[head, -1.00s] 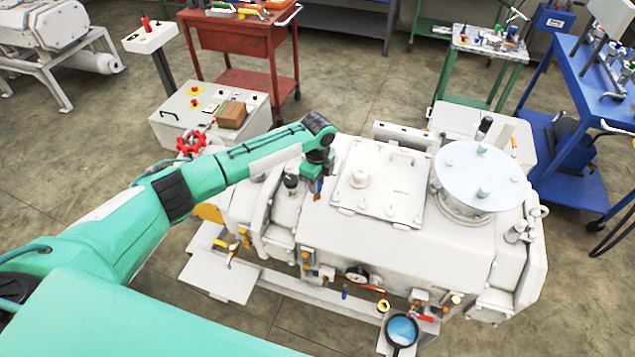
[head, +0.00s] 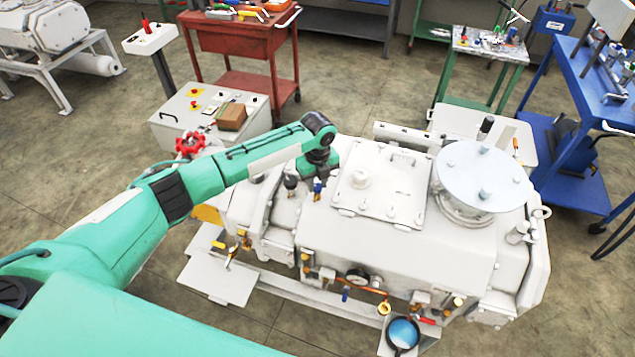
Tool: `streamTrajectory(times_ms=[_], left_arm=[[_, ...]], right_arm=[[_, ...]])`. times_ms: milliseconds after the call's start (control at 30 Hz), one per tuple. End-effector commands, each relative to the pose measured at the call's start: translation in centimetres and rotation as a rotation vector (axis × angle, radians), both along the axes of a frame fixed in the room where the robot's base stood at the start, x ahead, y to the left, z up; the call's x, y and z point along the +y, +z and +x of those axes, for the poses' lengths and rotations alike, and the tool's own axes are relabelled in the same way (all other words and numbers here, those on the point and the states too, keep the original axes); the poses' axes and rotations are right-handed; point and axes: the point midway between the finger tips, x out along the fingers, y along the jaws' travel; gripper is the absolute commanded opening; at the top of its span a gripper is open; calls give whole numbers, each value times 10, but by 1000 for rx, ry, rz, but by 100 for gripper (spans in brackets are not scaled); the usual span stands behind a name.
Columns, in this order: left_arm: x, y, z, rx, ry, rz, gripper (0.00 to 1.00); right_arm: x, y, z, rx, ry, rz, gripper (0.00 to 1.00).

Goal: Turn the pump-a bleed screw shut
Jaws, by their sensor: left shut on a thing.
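The white pump (head: 400,240) fills the right middle of the head view. My left gripper (head: 317,184) points down at the pump's top, just left of the square cover plate. It is shut on a small part there, which I take to be the bleed screw; the fingers and wrist mostly hide it. A small blue piece shows at the fingertips, too small to tell whether it belongs to the screw or the gripper. My right gripper is not in view.
A dark-knobbed fitting (head: 291,182) stands close left of my left gripper. The square cover plate (head: 385,185) and a round lid (head: 482,175) lie to the right. A grey control box (head: 190,105) and red cart (head: 240,40) stand behind.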

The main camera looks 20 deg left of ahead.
Motion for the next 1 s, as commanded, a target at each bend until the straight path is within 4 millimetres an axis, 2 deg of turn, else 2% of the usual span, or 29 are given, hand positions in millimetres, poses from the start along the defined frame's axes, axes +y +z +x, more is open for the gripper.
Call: streamTrajectory(times_ms=[367,400,467,500,833,1000], left_arm=[[0,2,1,-5,-4,-1,5],[0,2,1,-4,-4,0,36],[0,2,1,-4,-4,-1,48],[0,2,1,-3,-4,0,50],[0,4,1,-2,-4,-1,50],[0,27,1,-5,-5,-1,50]], right_arm=[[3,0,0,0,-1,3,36],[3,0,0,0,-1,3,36],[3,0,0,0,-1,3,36],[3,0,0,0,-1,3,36],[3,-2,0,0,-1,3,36],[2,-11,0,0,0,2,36]])
